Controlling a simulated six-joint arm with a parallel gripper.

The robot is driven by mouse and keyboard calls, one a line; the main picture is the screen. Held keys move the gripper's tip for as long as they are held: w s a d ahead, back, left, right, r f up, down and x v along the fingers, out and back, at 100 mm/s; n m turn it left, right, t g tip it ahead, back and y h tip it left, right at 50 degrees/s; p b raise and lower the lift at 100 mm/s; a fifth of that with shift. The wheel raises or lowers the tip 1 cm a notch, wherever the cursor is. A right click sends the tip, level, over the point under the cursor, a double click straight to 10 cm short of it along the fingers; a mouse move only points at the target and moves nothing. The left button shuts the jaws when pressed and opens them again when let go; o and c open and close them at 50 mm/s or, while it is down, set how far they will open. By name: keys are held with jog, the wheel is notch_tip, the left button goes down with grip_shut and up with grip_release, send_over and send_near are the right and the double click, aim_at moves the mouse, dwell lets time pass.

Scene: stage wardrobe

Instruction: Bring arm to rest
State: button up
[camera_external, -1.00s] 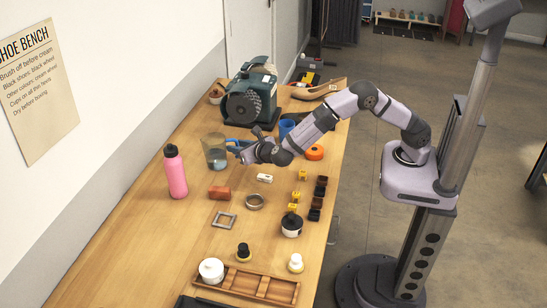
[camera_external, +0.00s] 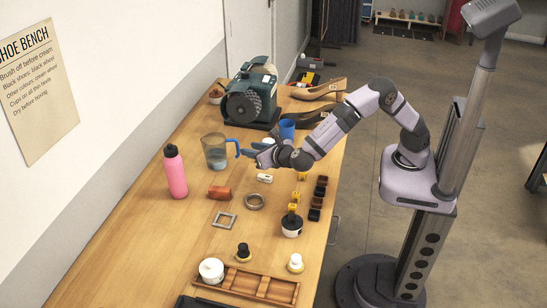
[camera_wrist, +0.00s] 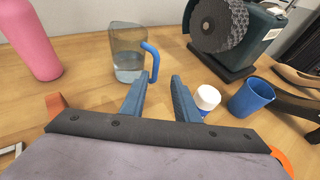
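My gripper (camera_external: 256,150) hangs over the middle of the bench, just right of a clear jug with a blue handle (camera_external: 215,152). In the wrist view its two blue-grey fingers (camera_wrist: 159,88) stand apart with nothing between them. The jug (camera_wrist: 127,50) stands upright ahead and to the left there, holding some clear liquid. My arm reaches in from the right and hides part of the bench beneath it.
A pink bottle (camera_external: 175,172) stands left. A grinder (camera_external: 250,98) with a dark wheel and shoes (camera_external: 319,90) lie toward the back. A blue cup (camera_external: 287,129), a white-lidded jar (camera_wrist: 207,97) and a wooden tray (camera_external: 245,282) also occupy the bench.

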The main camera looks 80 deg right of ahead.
jog(key=s+d+r+m+g+y+p, duration=0.3)
jog(key=s+d+r+m+p, duration=0.1)
jog(key=d+m+p, duration=0.2)
jog(key=s+d+f+m+g, duration=0.1)
jog(key=s+d+m+g, duration=0.1)
jog(key=s+d+m, duration=0.2)
jog(key=s+d+f+m+g+y+p, duration=0.1)
jog(key=s+d+m, duration=0.3)
jog(key=s, duration=0.5)
jog(key=s+d+f+m+g+p, duration=0.1)
jog(key=s+d+f+m+g, duration=0.2)
jog(key=s+m, duration=0.3)
jog(key=shift+s+d+f+m+g+y, duration=0.2)
jog(key=shift+d+m+g+y, duration=0.15)
jog(key=shift+d+m, duration=0.3)
jog(key=s+a+f+m+g+y+p, duration=0.1)
jog(key=s+m+y, duration=0.2)
jog(key=s+m, duration=0.5)
jog(key=shift+s+f, duration=0.2)
jog(key=shift+s, duration=0.1)
